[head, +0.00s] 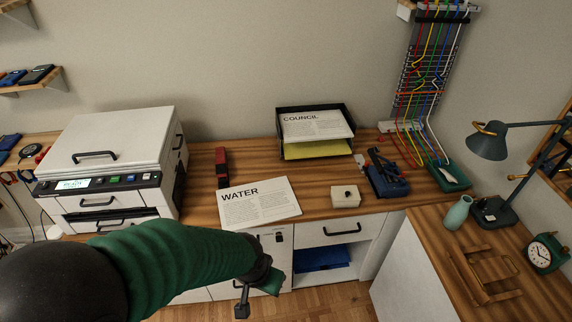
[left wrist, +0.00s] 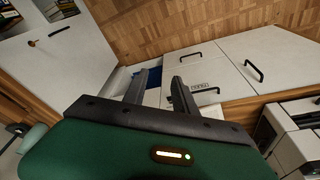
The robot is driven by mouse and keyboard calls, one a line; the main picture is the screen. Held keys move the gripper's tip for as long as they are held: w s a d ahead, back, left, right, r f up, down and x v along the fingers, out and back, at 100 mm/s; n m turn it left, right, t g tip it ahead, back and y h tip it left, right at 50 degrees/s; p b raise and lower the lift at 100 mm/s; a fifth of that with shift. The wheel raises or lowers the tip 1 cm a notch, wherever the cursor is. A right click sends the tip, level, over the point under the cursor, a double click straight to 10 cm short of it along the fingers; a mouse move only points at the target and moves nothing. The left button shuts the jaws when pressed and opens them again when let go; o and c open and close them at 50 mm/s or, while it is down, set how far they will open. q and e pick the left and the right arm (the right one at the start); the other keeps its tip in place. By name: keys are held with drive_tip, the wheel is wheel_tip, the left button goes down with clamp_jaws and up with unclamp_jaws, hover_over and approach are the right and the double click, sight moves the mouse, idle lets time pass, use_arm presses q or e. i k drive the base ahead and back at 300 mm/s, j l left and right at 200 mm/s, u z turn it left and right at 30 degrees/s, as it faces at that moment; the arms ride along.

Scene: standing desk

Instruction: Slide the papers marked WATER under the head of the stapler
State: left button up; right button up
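The papers marked WATER (head: 260,204) lie flat on the wooden desk near its front edge, slightly turned. A long red and black tool (head: 221,168), which looks like the stapler, stands just behind their left end, apart from them. A blue device with a black lever (head: 388,180) sits farther right; I cannot tell its kind for sure. My left gripper (head: 258,290) hangs in front of the desk, below the papers. In the left wrist view its two dark fingers (left wrist: 160,85) are apart with nothing between them. My right gripper is not in view.
A white printer (head: 105,150) stands at the left. A black tray (head: 312,108) with COUNCIL papers is at the back. A small beige box (head: 345,197) lies right of the WATER papers. Drawers and an open shelf (head: 325,258) are below. A lamp (head: 490,142) stands on the right desk.

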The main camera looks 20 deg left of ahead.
sight(245, 206)
drive_tip(key=i+u, duration=0.3)
drive_tip(key=i, duration=0.4)
drive_tip(key=i+l+u, duration=0.1)
drive_tip(key=i+u, duration=0.2)
drive_tip(key=i, duration=0.4)
